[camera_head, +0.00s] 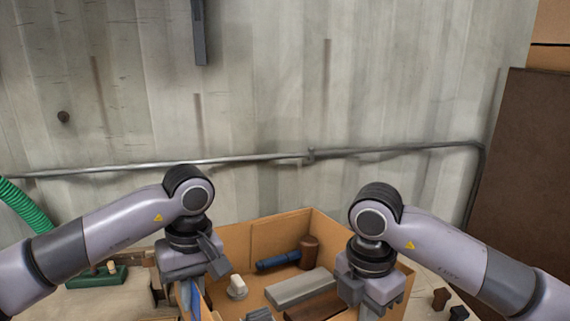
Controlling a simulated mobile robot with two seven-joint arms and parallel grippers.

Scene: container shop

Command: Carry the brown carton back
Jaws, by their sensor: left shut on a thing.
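The brown carton (262,232) is an open box at the bottom middle, and its near side is cut off by the picture's lower edge. My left gripper (192,294) points down at the carton's left wall and is shut on it; its fingertips are partly hidden. My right gripper (376,308) points down over the carton's right wall. Its fingertips run to the lower edge, so its grip on the wall cannot be made out. Inside the carton lie a mallet (308,250) with a blue handle, a long grey block (300,287) and a small whitish piece (237,287).
A green tool (97,279) lies on the pale worktop at the left. Small dark brown pieces (440,298) stand on the worktop at the right. A metal pipe (250,159) runs along the corrugated wall behind. A large brown panel (525,180) stands at the right.

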